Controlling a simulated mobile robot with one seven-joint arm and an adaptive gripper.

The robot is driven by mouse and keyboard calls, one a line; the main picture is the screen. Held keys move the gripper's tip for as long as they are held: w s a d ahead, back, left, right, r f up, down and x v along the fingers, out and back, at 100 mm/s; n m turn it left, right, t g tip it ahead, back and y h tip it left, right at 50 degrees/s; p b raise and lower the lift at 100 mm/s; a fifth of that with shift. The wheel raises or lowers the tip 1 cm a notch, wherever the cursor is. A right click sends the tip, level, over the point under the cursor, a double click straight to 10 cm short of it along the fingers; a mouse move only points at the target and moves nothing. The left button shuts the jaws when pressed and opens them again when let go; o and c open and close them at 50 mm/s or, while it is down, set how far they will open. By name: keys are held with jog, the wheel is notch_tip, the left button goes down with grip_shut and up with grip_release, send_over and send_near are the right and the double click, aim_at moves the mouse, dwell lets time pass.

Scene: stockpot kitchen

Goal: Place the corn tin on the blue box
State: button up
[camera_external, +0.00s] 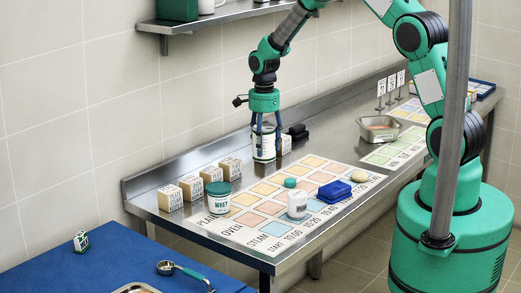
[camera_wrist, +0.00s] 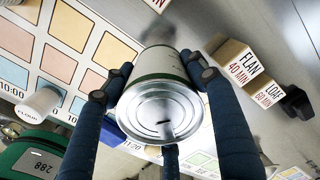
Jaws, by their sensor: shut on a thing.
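A tin with a silver lid and a white and green label (camera_external: 264,148) is held upright between the fingers of my gripper (camera_external: 263,143). I take it for the corn tin, though its label is not readable. In the wrist view, the tin's lid (camera_wrist: 158,112) faces the camera, and the dark fingers of my gripper (camera_wrist: 160,78) press around its sides. The tin is over the back of the steel counter. The blue box (camera_external: 335,190) lies on the printed mat, right of and nearer than the gripper. It is mostly hidden behind the tin and a finger in the wrist view.
The steel counter carries a printed grid mat (camera_external: 245,200). Small label blocks (camera_external: 191,187) line the back. A metal pan (camera_external: 378,128) is farther right.

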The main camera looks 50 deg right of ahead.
jog(key=w+a+n, duration=0.2)
jog(key=a, duration=0.3)
jog(key=w+a+n, duration=0.2)
jog(key=a, duration=0.4)
jog(key=w+a+n, duration=0.2)
jog(key=a, duration=0.4)
jog(key=shift+w+r, duration=0.35)
jog(key=a+n, duration=0.2)
jog(key=a, duration=0.5)
jog(key=w+a+n, duration=0.1)
jog(key=a+n, duration=0.2)
jog(key=a, duration=0.4)
jog(key=a+n+p, duration=0.1)
jog(key=a+n, duration=0.1)
jog(key=a, duration=0.5)
jog(key=shift+w+r, duration=0.1)
jog(key=shift+w, duration=0.3)
jog(key=s+a+n, duration=0.3)
jog(key=a+n, duration=0.1)
jog(key=a, duration=0.7)
jog(key=s+a+n, duration=0.4)
jog(key=a, duration=0.8)
jog(key=s+a+n+p, duration=0.1)
jog(key=s+a+n, duration=0.3)
jog(key=a, duration=0.8)
jog(key=shift+a, duration=0.25)
jog(key=shift+f, duration=3.15)
jog(key=shift+f, duration=1.85)
